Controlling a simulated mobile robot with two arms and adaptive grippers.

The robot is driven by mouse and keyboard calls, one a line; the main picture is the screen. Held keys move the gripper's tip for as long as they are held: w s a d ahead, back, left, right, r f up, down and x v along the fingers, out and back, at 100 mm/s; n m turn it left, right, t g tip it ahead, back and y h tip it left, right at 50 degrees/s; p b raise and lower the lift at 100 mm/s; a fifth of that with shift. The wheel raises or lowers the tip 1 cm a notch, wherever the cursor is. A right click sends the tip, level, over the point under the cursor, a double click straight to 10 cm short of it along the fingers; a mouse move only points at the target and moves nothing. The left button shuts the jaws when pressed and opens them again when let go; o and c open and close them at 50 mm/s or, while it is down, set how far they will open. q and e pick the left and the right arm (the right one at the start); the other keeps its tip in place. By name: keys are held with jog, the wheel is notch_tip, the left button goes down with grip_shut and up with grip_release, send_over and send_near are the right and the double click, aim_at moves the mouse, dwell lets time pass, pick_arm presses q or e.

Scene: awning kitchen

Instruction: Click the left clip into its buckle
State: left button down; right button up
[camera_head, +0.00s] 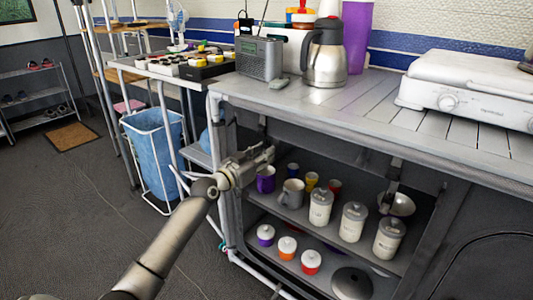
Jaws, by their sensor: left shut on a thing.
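My left gripper (264,156) reaches in from the lower left, at the left end of the open front of the kitchen unit. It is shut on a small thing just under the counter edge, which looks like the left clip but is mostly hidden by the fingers. A short dark strap or buckle piece (262,124) hangs from the counter edge just above the gripper. I cannot tell whether clip and buckle touch. Another dark hanging fastener (394,172) shows farther right under the counter. My right gripper is not in view.
The shelf below holds mugs (292,192) and white canisters (354,222), close behind and right of the gripper. Lidded jars (287,248) stand lower. A steel jug (324,55), radio (259,58) and stove (470,90) stand on the counter (375,115). A blue bin (153,155) stands left.

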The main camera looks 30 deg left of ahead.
pick_arm(q)
jog(key=shift+s+r+p, duration=0.3)
jog(key=shift+s+r, duration=0.1)
jog(key=shift+r, duration=0.25)
jog(key=c, duration=1.4)
grip_release()
jog(key=shift+o, duration=0.2)
jog(key=shift+f, duration=0.1)
jog(key=s+a, duration=0.1)
jog(key=s, duration=1.1)
